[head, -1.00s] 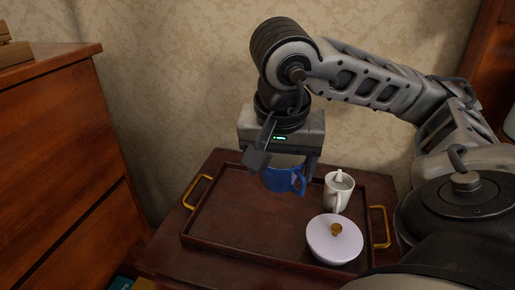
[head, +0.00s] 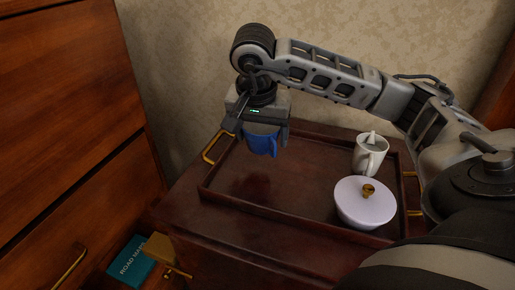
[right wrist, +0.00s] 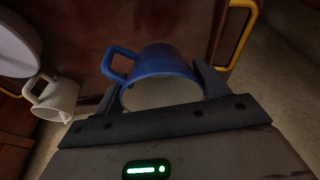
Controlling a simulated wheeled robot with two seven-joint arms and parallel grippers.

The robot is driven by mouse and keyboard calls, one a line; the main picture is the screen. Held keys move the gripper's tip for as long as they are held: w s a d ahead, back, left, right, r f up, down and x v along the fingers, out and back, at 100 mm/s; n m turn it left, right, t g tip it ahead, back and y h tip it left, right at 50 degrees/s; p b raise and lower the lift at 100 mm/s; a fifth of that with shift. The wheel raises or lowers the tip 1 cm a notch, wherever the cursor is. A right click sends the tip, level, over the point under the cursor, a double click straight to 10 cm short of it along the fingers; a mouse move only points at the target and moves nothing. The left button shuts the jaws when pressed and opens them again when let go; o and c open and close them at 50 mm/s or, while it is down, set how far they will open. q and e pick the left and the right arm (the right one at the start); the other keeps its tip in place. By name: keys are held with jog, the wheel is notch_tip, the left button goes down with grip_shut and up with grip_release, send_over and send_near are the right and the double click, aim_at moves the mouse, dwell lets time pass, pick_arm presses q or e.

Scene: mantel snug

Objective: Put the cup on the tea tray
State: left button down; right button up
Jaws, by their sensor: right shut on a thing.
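The blue cup (head: 261,141) is held in my right gripper (head: 259,133), above the left part of the tea tray. In the right wrist view the cup (right wrist: 158,62) sits between the two fingers, its handle pointing left. The tea tray (head: 270,212) is dark brown with a raised rim and brass handles, and lies on a dark wooden cabinet. The cup appears to hang above the tray floor, with a faint shadow below it. My left gripper is not in view.
A white mug (head: 369,158) with something upright in it and a lidded lilac bowl (head: 364,207) stand on the tray's right side. The tray's left and middle are bare. A wooden dresser (head: 60,130) is at left, with a teal book (head: 131,262) low beside it.

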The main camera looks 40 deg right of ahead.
aim_at(256, 148)
jog(key=shift+w+d+f, duration=0.1)
jog(key=shift+w+f, duration=0.6)
jog(key=shift+f, duration=0.15)
jog(key=x, duration=0.3)
jog(key=shift+a+f+b, duration=0.25)
jog(key=shift+a+b, duration=0.05)
jog(key=shift+b, duration=0.05)
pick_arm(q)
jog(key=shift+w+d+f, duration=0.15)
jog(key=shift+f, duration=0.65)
pick_arm(e)
jog(key=shift+f, duration=0.2)
jog(key=o, duration=1.1)
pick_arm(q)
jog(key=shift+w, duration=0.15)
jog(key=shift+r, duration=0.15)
pick_arm(e)
jog(key=shift+r, duration=0.15)
